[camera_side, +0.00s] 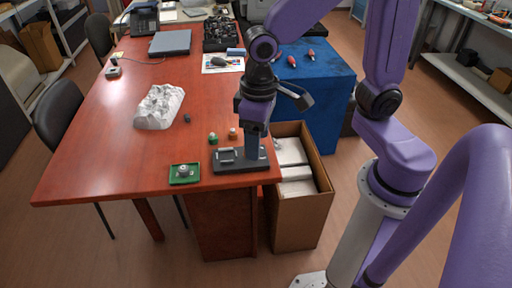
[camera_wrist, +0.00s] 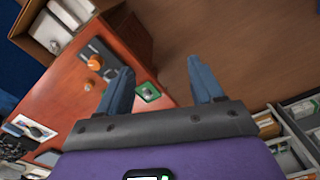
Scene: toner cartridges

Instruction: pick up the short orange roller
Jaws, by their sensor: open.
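Two small rollers stand on the red table behind a dark tray (camera_side: 226,166). One orange-brown roller (camera_side: 233,132) is on the right in the side view; beside it is another small piece with a green lower part (camera_side: 213,138). In the wrist view a larger orange piece (camera_wrist: 94,62) shows by the dark tray and a smaller orange one (camera_wrist: 88,85) next to it. I cannot tell for sure which is the short one. My gripper (camera_wrist: 162,70) is open, its two fingers apart with nothing between them. In the side view it points down over the tray's right part.
A green tray (camera_side: 174,179) with a small grey part lies at the table's front edge. A white moulded block (camera_side: 157,106) and a dark knob (camera_side: 187,118) lie left. An open cardboard box (camera_side: 300,222) stands right of the table.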

